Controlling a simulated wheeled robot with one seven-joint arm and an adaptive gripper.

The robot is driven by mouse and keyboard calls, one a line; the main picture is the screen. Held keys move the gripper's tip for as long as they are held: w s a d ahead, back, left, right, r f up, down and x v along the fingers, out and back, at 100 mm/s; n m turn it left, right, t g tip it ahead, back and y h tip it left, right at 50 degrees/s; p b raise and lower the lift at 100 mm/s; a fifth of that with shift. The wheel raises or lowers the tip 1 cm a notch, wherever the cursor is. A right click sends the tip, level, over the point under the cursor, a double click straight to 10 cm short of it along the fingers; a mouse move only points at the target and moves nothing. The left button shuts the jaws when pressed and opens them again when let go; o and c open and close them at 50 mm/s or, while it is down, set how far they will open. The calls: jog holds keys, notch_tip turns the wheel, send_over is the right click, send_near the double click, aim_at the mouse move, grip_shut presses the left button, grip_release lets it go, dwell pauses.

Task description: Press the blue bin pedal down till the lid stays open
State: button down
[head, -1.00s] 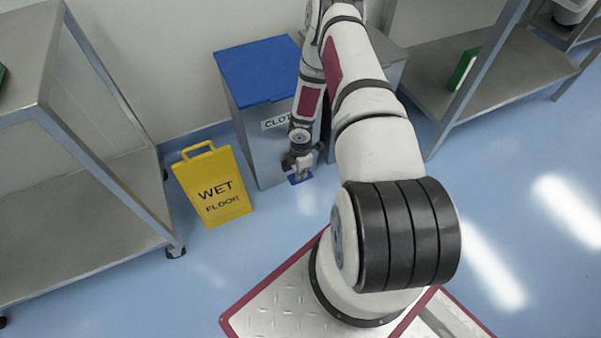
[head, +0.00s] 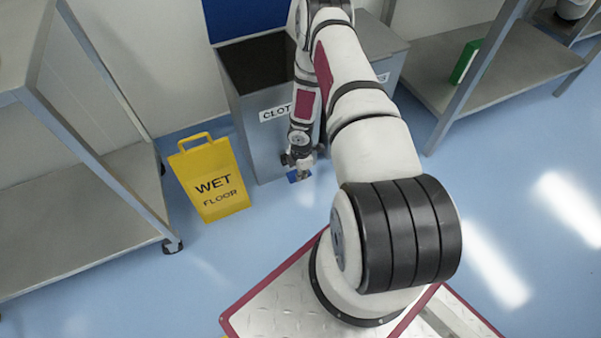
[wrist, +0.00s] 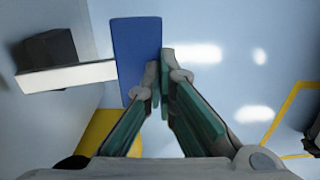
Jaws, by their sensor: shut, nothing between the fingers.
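The grey bin (head: 248,135) with the "CLOT..." label stands against the wall. Its blue lid (head: 240,18) is raised upright at the back, and the dark opening shows. The blue pedal (head: 293,177) is low at the bin's front, under my gripper (head: 300,170). In the wrist view the blue pedal (wrist: 137,55) sits on a white bar (wrist: 68,77) that runs to a dark block (wrist: 47,48). My gripper (wrist: 160,68) is shut, with its fingertips at the pedal's right edge. Whether the tips touch the pedal is hard to tell.
A yellow wet floor sign (head: 210,180) stands left of the bin. A steel shelf unit (head: 110,185) is at left and another shelf (head: 470,85) with a green item (head: 465,62) is at right. A second grey bin (head: 385,50) is partly behind my arm.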

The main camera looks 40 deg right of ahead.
jog(key=shift+w+f+b, duration=0.15)
jog(key=shift+f+b, duration=0.4)
jog(key=shift+f, duration=0.5)
